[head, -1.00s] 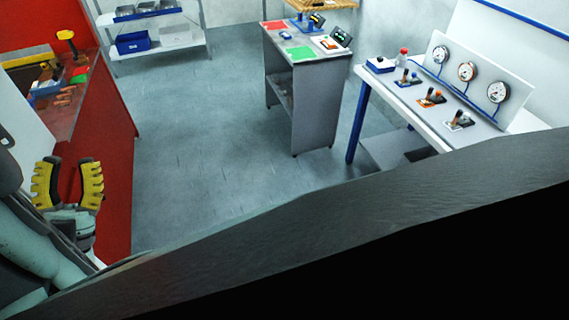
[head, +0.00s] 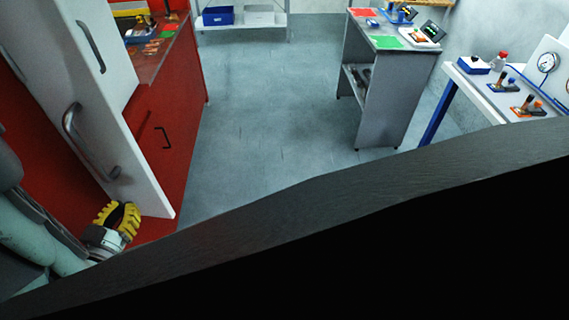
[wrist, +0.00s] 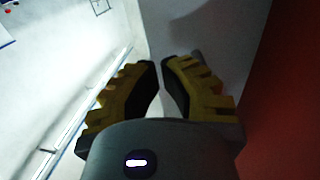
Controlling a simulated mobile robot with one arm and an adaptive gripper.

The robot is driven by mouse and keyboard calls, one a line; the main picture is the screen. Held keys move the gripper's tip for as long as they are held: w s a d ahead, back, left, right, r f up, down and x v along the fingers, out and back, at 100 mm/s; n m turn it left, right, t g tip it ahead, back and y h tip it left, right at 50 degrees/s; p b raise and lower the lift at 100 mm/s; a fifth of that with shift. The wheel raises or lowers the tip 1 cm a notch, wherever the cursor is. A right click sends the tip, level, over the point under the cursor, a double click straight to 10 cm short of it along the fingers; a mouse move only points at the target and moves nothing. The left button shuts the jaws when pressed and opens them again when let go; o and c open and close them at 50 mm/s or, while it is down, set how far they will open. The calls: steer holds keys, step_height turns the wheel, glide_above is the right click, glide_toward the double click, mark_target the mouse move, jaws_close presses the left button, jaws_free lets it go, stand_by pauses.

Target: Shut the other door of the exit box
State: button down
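The exit box appears to be the red cabinet at the left with white doors. One white door (head: 120,165) with a long grey bar handle (head: 85,140) stands out at the left. Another white panel (head: 95,45) with a handle shows above it. My gripper (head: 122,207) is beside the lower end of the nearer door, at lower left. In the wrist view its yellow and black fingers (wrist: 161,63) come nearly together with nothing between them. A pale panel (wrist: 185,30) is beyond the tips; I cannot tell whether they touch it. The box's inside is hidden.
The red cabinet front (head: 170,125) has a small black handle (head: 162,138). A grey stand (head: 385,95) and a white table with gauges (head: 480,95) are at the right. Grey floor (head: 275,110) between is clear. A dark edge covers the lower foreground.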

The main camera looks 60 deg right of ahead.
mark_target(142, 178)
steer(key=x, duration=0.7)
steer(key=shift+w+d, duration=0.1)
steer(key=shift+d, duration=0.15)
